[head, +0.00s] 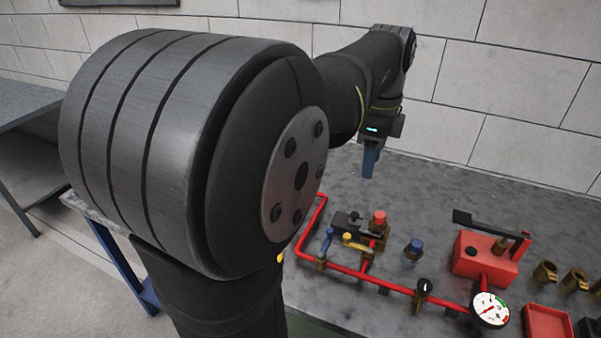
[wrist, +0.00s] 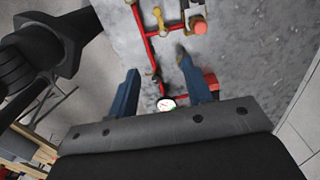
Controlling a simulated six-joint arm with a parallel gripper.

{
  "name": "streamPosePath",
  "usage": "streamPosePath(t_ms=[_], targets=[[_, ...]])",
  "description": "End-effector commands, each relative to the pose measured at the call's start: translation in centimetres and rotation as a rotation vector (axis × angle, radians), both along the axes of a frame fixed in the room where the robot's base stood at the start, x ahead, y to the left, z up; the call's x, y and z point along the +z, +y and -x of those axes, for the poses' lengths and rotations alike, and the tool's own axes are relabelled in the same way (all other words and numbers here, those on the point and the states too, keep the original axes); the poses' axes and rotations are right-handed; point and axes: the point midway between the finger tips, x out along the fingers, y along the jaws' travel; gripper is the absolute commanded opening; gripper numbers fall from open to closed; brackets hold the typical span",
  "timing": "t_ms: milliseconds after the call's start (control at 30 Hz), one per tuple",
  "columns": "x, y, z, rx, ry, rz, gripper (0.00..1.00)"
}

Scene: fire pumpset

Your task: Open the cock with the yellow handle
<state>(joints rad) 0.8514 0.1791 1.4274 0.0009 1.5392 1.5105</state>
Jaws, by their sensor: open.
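The cock with the yellow handle (head: 357,242) sits on the red pipework in the head view, beside a blue-handled cock (head: 328,238). Its handle lies roughly level. The yellow handle also shows near the top of the wrist view (wrist: 158,18), beyond my fingertips. My gripper (head: 369,170) hangs above the table, behind and above the yellow handle, clear of it. In the wrist view its two blue fingers (wrist: 160,83) are spread apart with nothing held between them.
Red pipe (head: 395,287) runs across the grey table to a gauge (head: 490,309). A red-topped fitting (head: 379,218), a blue-capped fitting (head: 414,249) and a red box with a black lever (head: 484,258) stand nearby. The table behind the pipework is clear. A block wall stands behind.

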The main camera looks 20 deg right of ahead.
Motion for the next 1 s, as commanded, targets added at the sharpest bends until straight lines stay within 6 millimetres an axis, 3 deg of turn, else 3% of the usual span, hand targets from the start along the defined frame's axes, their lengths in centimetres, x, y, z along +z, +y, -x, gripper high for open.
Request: streamPosePath(t_ms=[167, 400, 600, 833, 1000], targets=[[-1.0, 0.4, -0.4, -0.138, 0.002, -0.001, 0.41], [-3.5, 1.3, -1.2, -0.528, 0.003, 0.002, 0.41], [-4.8, 1.8, -1.6, -0.738, 0.001, 0.004, 0.41], [-6.4, 1.9, -1.6, -0.783, 0.002, 0.003, 0.41], [-9.6, 1.9, -1.6, -0.781, 0.004, 0.002, 0.41]])
